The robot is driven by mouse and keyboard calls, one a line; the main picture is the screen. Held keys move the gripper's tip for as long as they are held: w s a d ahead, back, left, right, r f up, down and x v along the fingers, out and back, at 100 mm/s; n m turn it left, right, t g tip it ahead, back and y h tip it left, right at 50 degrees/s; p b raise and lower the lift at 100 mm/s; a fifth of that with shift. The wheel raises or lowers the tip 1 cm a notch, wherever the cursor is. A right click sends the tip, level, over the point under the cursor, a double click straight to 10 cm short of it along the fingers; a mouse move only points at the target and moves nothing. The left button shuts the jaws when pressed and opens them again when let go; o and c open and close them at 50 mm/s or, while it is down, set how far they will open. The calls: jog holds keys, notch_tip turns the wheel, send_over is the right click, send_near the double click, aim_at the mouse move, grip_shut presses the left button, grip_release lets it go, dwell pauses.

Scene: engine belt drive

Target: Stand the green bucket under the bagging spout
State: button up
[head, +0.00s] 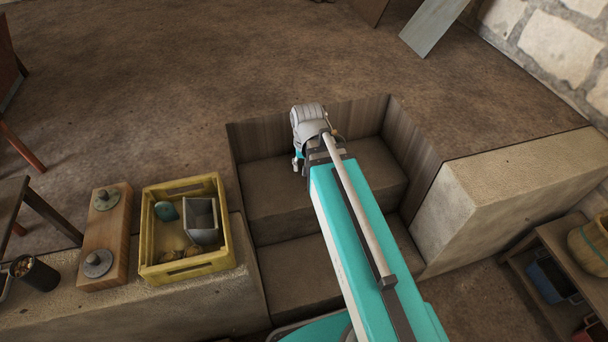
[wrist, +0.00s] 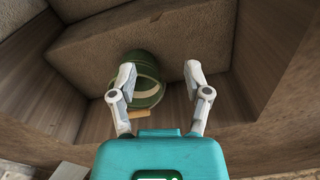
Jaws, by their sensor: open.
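The green bucket (wrist: 148,99) shows in the wrist view, in a stepped recess with wood-lined walls. It has a pale rim, and its wooden handle grip (wrist: 127,113) lies at the lower left. I cannot tell whether it is upright or tilted. My gripper (wrist: 158,72) is open. Its left finger overlaps the bucket in the picture and its right finger is to the right of it; contact cannot be told. In the head view my wrist is over the recess, and the bucket is not made out there. No bagging spout can be made out in either view.
The recess has stone steps (head: 283,200) and a raised stone block (head: 510,190) at its right. A yellow crate (head: 222,262) and a wooden board with metal knobs (head: 107,235) are on the left ledge. A shelf at the right holds a blue container (head: 552,278).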

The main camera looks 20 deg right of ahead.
jog(key=s+n, duration=0.1)
jog(key=s+a, duration=0.1)
jog(key=s+n, duration=0.1)
jog(key=shift+s+a+n, duration=0.2)
jog(key=shift+a+n, duration=0.05)
jog(key=shift+n, duration=0.05)
jog(key=shift+o, duration=0.5)
jog(key=shift+w, duration=0.1)
jog(key=w+d+f+n+h+b, duration=0.45)
jog(key=w+f+h+b, duration=0.3)
jog(key=w+b, duration=0.3)
jog(key=w+a+n+t+h+b, duration=0.2)
jog(key=w+n+h+b, duration=0.4)
jog(key=w+b, duration=0.5)
jog(key=shift+w+a+f+n+t+h, duration=0.2)
jog(key=shift+w+a+n+t+h, duration=0.2)
jog(key=shift+n+t, duration=0.35)
